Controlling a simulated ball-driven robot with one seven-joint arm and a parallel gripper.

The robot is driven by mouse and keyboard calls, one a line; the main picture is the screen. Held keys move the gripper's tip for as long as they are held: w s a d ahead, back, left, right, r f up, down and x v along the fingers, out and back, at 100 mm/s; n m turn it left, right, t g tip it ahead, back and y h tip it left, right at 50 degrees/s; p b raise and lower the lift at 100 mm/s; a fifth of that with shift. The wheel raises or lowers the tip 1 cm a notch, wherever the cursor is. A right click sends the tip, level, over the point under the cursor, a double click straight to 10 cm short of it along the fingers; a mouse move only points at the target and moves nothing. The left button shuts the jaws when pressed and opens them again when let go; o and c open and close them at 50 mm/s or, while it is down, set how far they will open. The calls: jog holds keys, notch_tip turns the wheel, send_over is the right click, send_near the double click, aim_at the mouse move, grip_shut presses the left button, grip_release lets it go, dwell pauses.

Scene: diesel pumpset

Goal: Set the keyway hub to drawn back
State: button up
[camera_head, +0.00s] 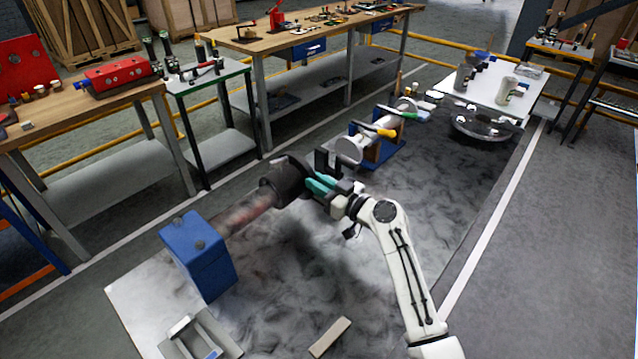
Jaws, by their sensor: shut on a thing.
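The keyway hub looks to be the dark round coupling (281,182) at the right end of a reddish-brown shaft (243,215). The shaft runs from a blue block (203,257) at lower left. My gripper (317,184), with teal fingers, is at the hub's right side and is shut on its edge; the fingertips partly overlap the hub, so the exact contact is hard to see. A second shaft end with a pale disc (349,150) stands beyond my gripper, in line with the hub. My gripper and a dark bracket cover the gap between them.
Blue pedestal (384,152) with yellow- and green-handled tools stands behind my gripper. A grey tray (200,335) and pale bar (330,337) lie at the front. Workbenches (330,35) line the back. The stained floor plate (420,200) right of my arm is clear.

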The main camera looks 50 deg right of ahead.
grip_shut()
jog(key=shift+a, duration=0.1)
send_near(285, 184)
jog(key=w+a+f, duration=0.1)
jog(key=w+a, duration=0.2)
jog(key=w, duration=0.2)
jog(key=shift+a+p, duration=0.15)
jog(key=shift+p, duration=0.15)
jog(key=shift+f, duration=0.1)
jog(key=o, duration=0.7)
grip_release()
jog(key=shift+s, duration=0.1)
jog(key=shift+o, duration=0.2)
